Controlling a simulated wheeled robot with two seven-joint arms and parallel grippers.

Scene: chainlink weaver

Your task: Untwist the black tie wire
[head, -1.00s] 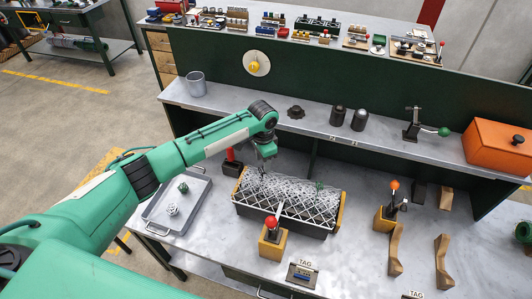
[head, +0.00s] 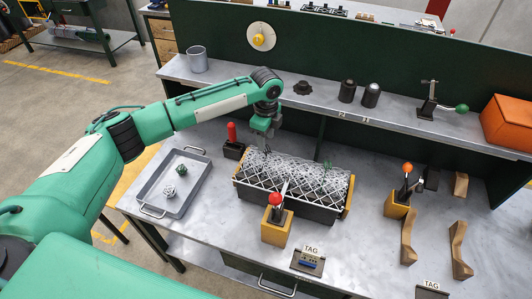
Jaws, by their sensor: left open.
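A roll of silvery chainlink mesh (head: 305,182) lies in a dark cradle with yellow ends on the bench. My left gripper (head: 266,151) points down at the back left end of the mesh, with its fingers open. Thin dark strands show around its fingertips; I cannot tell whether they are the black tie wire or the fingers themselves. A small green twist (head: 327,164) stands up from the mesh toward its right end. My right gripper is out of view.
A grey tray (head: 157,194) with a green and a white piece stands left of the cradle. A red-knobbed lever block (head: 277,224) is in front, an orange-knobbed one (head: 398,195) at right.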

